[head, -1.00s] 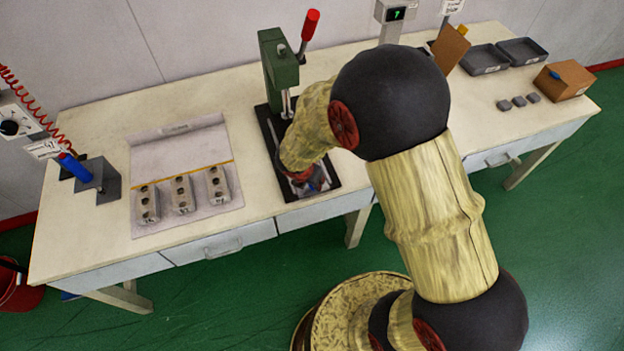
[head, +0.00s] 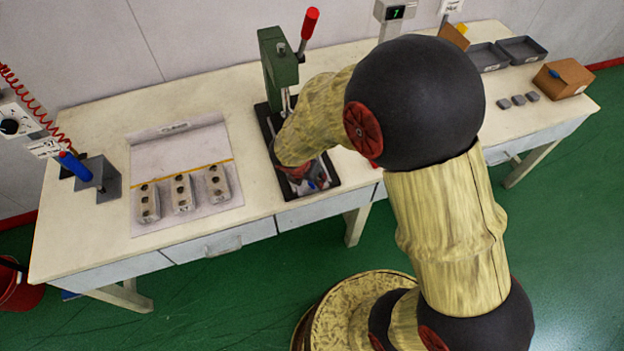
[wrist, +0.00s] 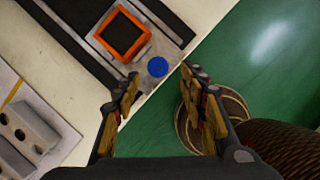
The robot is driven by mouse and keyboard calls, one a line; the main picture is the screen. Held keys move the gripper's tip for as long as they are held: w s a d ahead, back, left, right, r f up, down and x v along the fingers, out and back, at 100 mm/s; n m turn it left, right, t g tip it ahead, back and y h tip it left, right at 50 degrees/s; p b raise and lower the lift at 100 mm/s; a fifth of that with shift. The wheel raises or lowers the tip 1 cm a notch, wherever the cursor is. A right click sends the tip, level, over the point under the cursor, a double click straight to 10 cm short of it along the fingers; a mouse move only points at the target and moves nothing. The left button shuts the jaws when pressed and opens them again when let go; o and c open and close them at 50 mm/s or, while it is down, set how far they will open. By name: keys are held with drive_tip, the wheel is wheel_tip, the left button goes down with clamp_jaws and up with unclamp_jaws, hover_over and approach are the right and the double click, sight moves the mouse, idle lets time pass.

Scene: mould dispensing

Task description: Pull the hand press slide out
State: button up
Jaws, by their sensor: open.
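The green hand press (head: 279,68) with a red-tipped lever (head: 308,24) stands on a dark base at the back of the table. In the wrist view its slide is a pale plate (wrist: 150,50) with an orange square frame (wrist: 124,35) and a round blue knob (wrist: 158,67) at the near end. My gripper (wrist: 157,80) is open, its two fingers on either side of the knob in the picture. I cannot tell whether they touch it. In the head view my arm hides most of the slide and gripper.
A paper sheet (head: 180,155) left of the press carries several grey moulds (head: 182,194). A grey block with a blue handle (head: 75,165) stands at far left. Grey trays (head: 522,49), small grey pieces (head: 518,100) and a brown box (head: 564,78) stand at right. Green floor lies beyond the front edge.

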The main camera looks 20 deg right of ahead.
drive_tip(key=v, duration=0.7)
drive_tip(key=shift+r, duration=0.3)
drive_tip(key=shift+s+a, duration=0.1)
drive_tip(key=s+d+r+m+g, duration=0.15)
drive_tip(key=s+r+m, duration=0.35)
drive_tip(key=s+m, duration=0.75)
drive_tip(key=s+d+r+m+t+y, duration=0.1)
drive_tip(key=s+r+m+t, duration=0.1)
drive_tip(key=r+m, duration=0.5)
drive_tip(key=s+d+r+m+t+y, duration=0.1)
drive_tip(key=s+r+m+t+y, duration=0.1)
drive_tip(key=r+m, duration=0.5)
drive_tip(key=v, duration=0.2)
drive_tip(key=shift+r, duration=0.4)
